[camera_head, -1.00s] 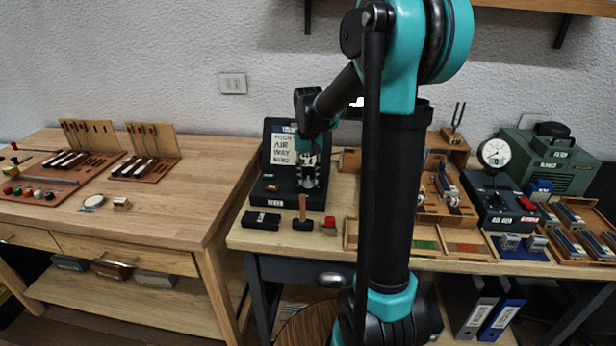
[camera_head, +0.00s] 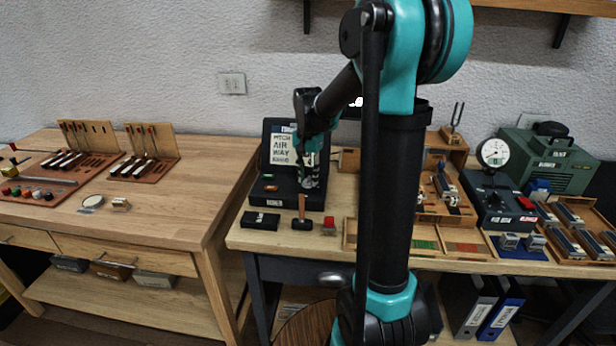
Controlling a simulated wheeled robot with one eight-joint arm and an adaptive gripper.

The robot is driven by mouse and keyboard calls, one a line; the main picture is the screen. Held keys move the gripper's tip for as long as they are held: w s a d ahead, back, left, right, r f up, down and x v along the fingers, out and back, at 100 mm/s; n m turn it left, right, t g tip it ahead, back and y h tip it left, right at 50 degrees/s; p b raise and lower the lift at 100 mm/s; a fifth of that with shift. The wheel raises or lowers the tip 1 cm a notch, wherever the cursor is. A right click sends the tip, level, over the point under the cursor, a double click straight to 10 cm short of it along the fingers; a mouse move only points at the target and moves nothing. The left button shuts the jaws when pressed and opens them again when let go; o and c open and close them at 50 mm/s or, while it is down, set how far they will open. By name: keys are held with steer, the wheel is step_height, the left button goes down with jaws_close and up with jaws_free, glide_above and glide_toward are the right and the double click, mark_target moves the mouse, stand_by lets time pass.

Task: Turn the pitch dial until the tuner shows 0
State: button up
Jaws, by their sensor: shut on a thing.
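The black tuner box (camera_head: 262,200) stands at the left end of the right-hand bench, with an upright back panel carrying a white printed card (camera_head: 283,149). A small red mark (camera_head: 271,188) shows on its front left; any reading is too small to make out. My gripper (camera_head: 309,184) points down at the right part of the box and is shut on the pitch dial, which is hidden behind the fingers.
In front of the box lie a black block (camera_head: 260,221), a wooden-handled tool (camera_head: 302,216) and a red-topped piece (camera_head: 329,225). My arm blocks the bench's middle. A round white gauge (camera_head: 493,153) stands at right.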

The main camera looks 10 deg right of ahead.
mark_target(308, 178)
steer(key=o, duration=1.1)
steer(key=shift+o, duration=0.2)
steer(key=shift+r, duration=0.1)
step_height(308, 178, up, 12)
steer(key=shift+s, duration=0.1)
